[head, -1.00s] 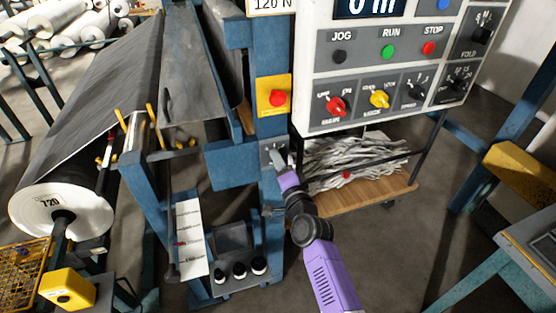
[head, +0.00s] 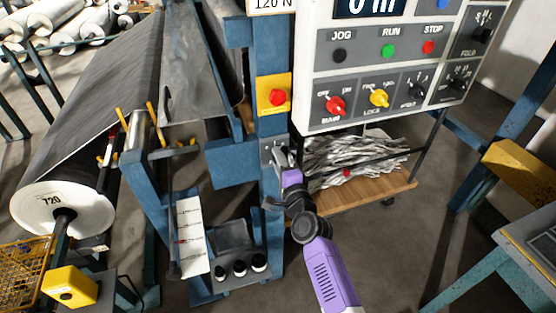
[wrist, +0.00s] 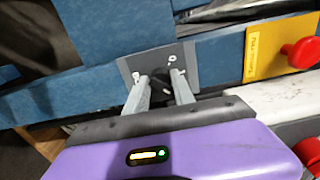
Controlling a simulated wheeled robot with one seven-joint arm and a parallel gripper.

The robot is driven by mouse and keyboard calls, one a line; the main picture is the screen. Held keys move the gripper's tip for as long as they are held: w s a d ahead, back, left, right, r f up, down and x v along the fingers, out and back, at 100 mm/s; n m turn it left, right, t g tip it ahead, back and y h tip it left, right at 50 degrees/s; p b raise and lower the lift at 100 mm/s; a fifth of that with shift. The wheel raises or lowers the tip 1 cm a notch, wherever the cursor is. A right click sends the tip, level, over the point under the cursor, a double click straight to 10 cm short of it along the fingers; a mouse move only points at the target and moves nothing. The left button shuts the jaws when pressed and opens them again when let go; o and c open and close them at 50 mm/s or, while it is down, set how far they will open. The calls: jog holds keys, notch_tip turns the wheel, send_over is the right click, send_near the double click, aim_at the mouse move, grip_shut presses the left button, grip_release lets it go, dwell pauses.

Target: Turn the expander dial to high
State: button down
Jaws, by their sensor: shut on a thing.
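The expander dial (wrist: 160,82) is a small dark knob on a grey plate (wrist: 131,68) with little white marks, fixed to a blue post. My gripper (wrist: 158,88) has one finger on each side of the knob and is shut on it. In the head view my gripper (head: 281,158) reaches up to the same plate (head: 267,151), below the yellow emergency-stop plate. The fingers and wrist hide much of the dial there. The dial's pointer and the lettering of its marks are too small to read.
A red stop button (head: 278,97) sits on a yellow plate just above. The large control panel (head: 355,65) with coloured buttons and knobs overhangs at the right. A wooden shelf (head: 375,196) of scrap strips stands behind my arm. A grey roll (head: 85,212) is at the left.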

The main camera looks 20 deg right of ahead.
jog(key=c, duration=1.1)
grip_release()
jog(key=shift+s, duration=0.1)
jog(key=shift+s+p, duration=1.85)
jog(key=shift+s, duration=2)
